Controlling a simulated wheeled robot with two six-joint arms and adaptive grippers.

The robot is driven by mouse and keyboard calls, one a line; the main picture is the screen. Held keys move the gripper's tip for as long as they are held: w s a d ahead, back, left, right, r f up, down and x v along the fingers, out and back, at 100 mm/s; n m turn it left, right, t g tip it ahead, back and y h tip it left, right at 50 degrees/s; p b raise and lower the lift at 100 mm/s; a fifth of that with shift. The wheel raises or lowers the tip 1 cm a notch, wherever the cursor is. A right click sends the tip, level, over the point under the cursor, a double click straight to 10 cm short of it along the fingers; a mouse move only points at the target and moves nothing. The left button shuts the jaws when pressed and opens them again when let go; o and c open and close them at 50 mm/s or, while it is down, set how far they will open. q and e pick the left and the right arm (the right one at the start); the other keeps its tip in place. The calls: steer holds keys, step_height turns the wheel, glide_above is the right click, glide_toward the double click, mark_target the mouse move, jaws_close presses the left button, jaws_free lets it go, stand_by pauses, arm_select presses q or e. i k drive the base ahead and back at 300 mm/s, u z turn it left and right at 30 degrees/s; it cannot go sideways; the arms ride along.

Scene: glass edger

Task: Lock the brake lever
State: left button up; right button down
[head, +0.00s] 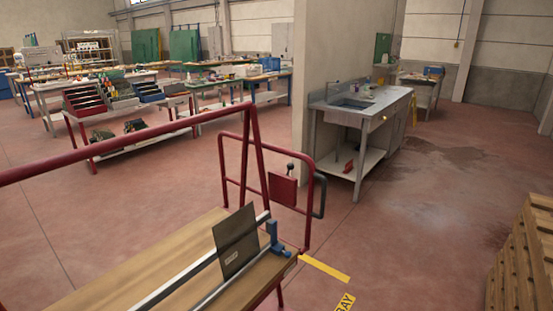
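A short lever with a dark ball knob (290,167) stands up at a red plate (283,190) on the end frame of a red-railed cart (222,165). It looks like the brake lever; whether it is locked I cannot tell. A dark looped handle (321,196) sits on the frame's right side. Neither of my grippers is in view.
The cart's wooden deck (150,270) carries a dark glass pane (236,240), metal rails and a blue clamp (275,240). Yellow tape (324,269) marks the floor. A sink bench (362,115) stands behind, wooden pallets (525,260) at right. Open floor lies between.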

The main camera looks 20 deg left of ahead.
mark_target(290, 166)
steer(key=u, duration=0.55)
steer(key=i, duration=0.75)
steer(key=u, duration=1.25)
steer(key=i, duration=0.3)
steer(key=u, duration=0.2)
